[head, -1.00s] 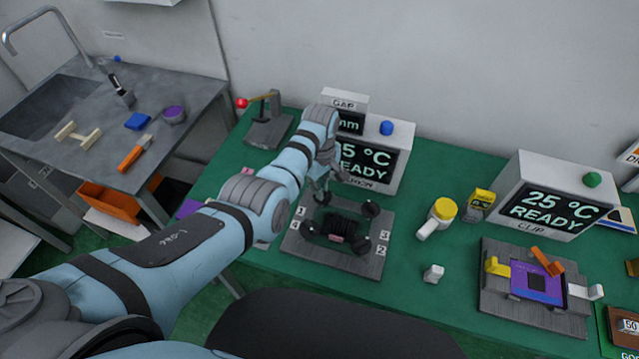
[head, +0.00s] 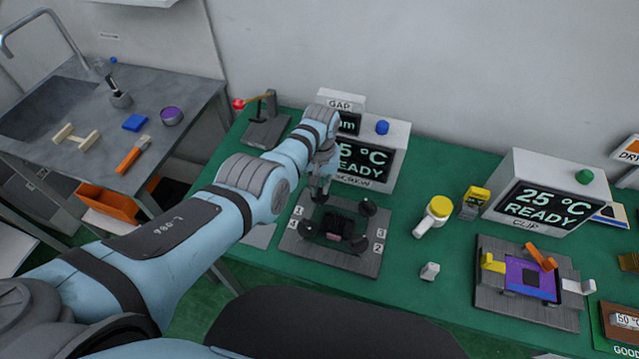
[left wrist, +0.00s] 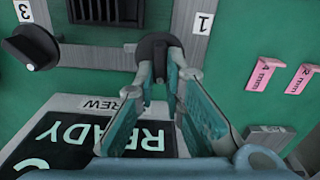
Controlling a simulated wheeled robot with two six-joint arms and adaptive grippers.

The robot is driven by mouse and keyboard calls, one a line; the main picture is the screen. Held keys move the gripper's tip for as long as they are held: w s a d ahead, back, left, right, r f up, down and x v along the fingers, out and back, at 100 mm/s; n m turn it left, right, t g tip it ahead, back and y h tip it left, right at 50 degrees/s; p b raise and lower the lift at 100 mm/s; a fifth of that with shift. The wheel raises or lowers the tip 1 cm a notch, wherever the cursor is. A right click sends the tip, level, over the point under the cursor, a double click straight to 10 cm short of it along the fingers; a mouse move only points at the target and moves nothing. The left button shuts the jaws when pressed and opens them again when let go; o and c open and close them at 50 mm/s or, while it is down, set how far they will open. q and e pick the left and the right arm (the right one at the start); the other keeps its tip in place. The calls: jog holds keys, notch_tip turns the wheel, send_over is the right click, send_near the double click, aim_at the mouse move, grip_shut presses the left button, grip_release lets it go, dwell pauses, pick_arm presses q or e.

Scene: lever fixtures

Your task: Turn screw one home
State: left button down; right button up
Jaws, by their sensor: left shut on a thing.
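The grey screw fixture (head: 292,246) lies on the green bench with a black finned block (head: 337,222) in its middle and black screw knobs around it, beside numbered labels. Screw one is the black knob (left wrist: 158,45) beside the label 1 (left wrist: 203,22) in the left wrist view. My left gripper (left wrist: 160,76) is shut on this knob, with a finger on each side; the same gripper (head: 319,193) largely hides the knob in the head view. Screw three's knob (left wrist: 32,47) stands apart at the left of the wrist view. My right gripper is not in view.
A display box (head: 372,160) reading READY stands just behind the fixture. Right of it are a yellow-topped white object (head: 437,215), a small white piece (head: 429,271) and a clip fixture (head: 490,312). Pink 4 mm (left wrist: 262,74) and 2 mm (left wrist: 302,79) tags lie near screw one.

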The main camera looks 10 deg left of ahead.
pick_arm(q)
jog(key=m, duration=0.5)
jog(key=shift+d+m, duration=0.2)
jog(key=shift+m, duration=0.1)
jog(key=shift+s+d+m+p, duration=0.15)
jog(key=shift+m+p, duration=0.2)
jog(key=shift+m, duration=1.85)
jog(key=c, duration=1.7)
grip_release()
jog(key=shift+r, duration=0.1)
jog(key=shift+r, duration=0.25)
notch_tip(320, 180, up, 11)
jog(key=shift+r, duration=0.2)
